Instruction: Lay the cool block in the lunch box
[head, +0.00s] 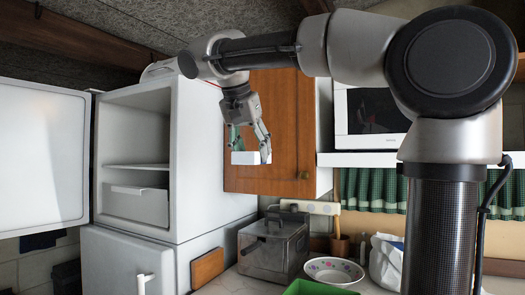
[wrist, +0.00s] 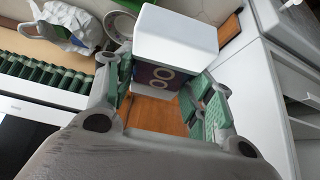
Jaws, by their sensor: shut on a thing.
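The cool block (head: 250,158) is white and hangs in the air in front of a brown cabinet door. My gripper (head: 249,148) points down and is shut on it. In the wrist view the block (wrist: 175,40) sits between the green finger pads, with a dark label bearing two pale rings on one side. My gripper (wrist: 170,100) hides part of the block. A green open-topped box (head: 318,287), which may be the lunch box, shows only by its rim at the bottom edge of the head view; its inside is mostly out of sight.
The white fridge (head: 205,150) stands at left with its door (head: 40,155) wide open. On the counter are a metal box with a handle (head: 272,248), a patterned bowl (head: 334,271) and a white bag (head: 386,262). A microwave (head: 372,115) sits on a shelf behind my arm.

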